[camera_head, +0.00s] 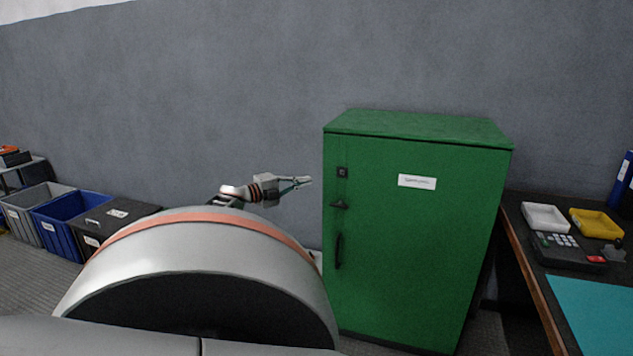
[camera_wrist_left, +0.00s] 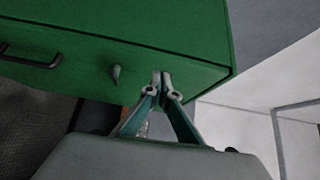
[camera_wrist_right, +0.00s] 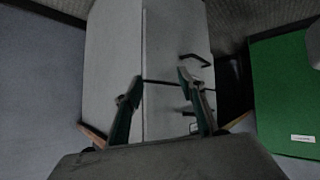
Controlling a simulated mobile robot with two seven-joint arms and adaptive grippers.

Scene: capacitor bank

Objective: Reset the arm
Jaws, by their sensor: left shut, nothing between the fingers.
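My left gripper (camera_head: 303,182) is in the air beside the left edge of the green cabinet in the head view. In the left wrist view (camera_wrist_left: 161,80) its fingertips are together and empty, in front of the cabinet face near a small latch (camera_wrist_left: 115,74). My right gripper (camera_wrist_right: 159,82) shows only in the right wrist view, with its fingers apart and nothing seen between them. A pale grey cabinet with dark handles (camera_wrist_right: 194,60) lies beyond it. A large pale rounded part of my own arm fills the lower left of the head view.
The green cabinet (camera_head: 410,260) is closed, with a dark handle (camera_head: 338,250) on its door. Several bins, one blue (camera_head: 62,228), stand along the wall at left.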

